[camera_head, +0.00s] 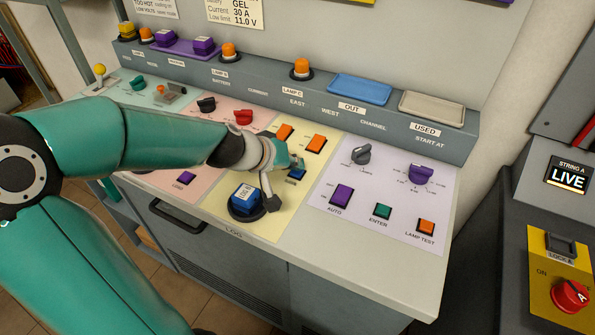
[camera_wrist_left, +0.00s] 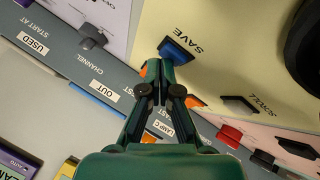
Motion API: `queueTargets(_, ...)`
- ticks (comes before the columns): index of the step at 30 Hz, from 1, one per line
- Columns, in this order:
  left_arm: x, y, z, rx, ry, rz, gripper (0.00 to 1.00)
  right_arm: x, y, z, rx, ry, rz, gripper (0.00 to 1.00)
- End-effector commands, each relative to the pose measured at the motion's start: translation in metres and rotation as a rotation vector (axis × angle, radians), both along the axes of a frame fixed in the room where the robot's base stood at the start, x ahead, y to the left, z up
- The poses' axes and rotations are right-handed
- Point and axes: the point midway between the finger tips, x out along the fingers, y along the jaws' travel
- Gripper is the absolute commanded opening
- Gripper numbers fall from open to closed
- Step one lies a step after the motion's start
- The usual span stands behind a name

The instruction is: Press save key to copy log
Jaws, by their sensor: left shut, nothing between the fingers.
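The blue save key (camera_head: 297,174) is on the cream section of the sloped desk. In the left wrist view it is a blue key (camera_wrist_left: 178,50) on a dark base beside the word SAVE. My left gripper (camera_head: 292,165) is shut and empty, with its tips close to the key. In the wrist view its closed fingertips (camera_wrist_left: 160,68) are right beside the key; contact cannot be told. A blue LOG block (camera_head: 245,196) sits on a dark round base in front of the gripper. My right gripper is not in view.
Two orange keys (camera_head: 316,144) lie behind the save key. A lilac section to the right holds two knobs, a purple AUTO key (camera_head: 341,195), a green ENTER key (camera_head: 382,211) and an orange lamp-test key (camera_head: 426,228). A blue tray (camera_head: 359,90) is on the back ledge.

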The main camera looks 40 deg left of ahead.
Motion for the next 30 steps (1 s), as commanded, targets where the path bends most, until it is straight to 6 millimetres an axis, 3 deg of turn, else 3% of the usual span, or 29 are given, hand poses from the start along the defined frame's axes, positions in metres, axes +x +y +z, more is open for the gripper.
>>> queueTargets(21,0.000,0.000,-0.006,-0.001,0.001,-0.001,0.00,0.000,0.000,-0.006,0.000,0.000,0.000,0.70)
queueTargets(30,0.000,-0.001,0.006,0.000,0.001,-0.002,0.00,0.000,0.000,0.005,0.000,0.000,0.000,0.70)
